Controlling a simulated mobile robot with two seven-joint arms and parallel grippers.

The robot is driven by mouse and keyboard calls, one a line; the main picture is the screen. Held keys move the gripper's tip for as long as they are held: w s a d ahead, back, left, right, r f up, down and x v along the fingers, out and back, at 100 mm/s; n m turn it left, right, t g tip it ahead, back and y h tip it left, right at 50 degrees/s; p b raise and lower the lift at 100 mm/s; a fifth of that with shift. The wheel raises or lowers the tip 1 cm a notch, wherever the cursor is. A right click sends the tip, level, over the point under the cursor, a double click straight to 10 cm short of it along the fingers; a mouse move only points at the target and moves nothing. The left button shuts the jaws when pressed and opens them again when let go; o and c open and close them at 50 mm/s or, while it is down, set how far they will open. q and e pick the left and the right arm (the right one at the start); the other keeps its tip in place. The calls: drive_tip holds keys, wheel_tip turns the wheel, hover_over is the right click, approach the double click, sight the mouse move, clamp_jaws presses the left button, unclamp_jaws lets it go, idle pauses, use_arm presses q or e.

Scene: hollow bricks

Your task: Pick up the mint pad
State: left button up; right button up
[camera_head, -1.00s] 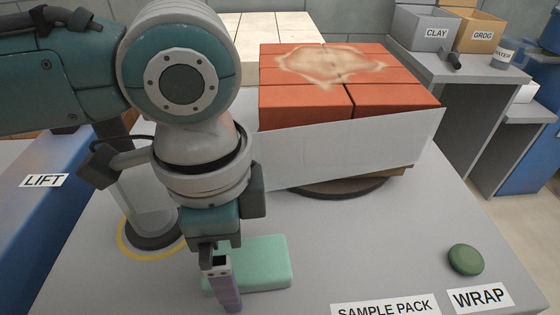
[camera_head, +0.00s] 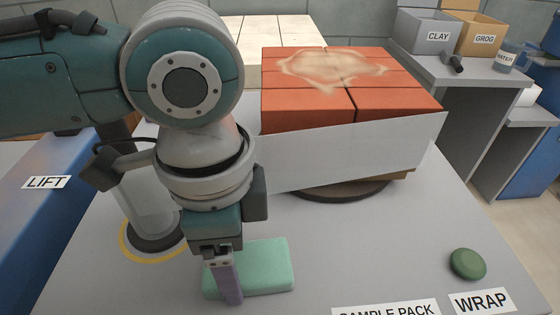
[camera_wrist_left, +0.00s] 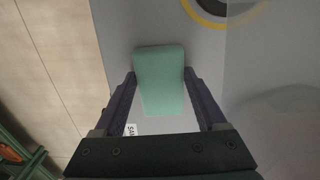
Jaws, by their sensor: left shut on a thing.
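The mint pad (camera_head: 265,268) is a flat pale green block with rounded corners, near the front of the grey table. My left gripper (camera_head: 228,283) points down over it, with one purple finger showing against its near left side. In the left wrist view the pad (camera_wrist_left: 160,85) lies between the two dark purple fingers (camera_wrist_left: 160,72), which touch its opposite edges. The gripper is shut on it. I cannot tell whether the pad is clear of the table. My right gripper is not in view.
Orange bricks (camera_head: 305,104) in a pale wrap stand on a dark round base (camera_head: 345,192) behind the pad. A green round piece (camera_head: 467,264) lies at the right by the WRAP label (camera_head: 481,300). A clear cylinder (camera_head: 150,205) stands left on a yellow ring. Table right of the pad is free.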

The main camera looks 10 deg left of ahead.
use_arm(q)
wheel_tip(320, 180, up, 20)
drive_tip(key=p, duration=0.6)
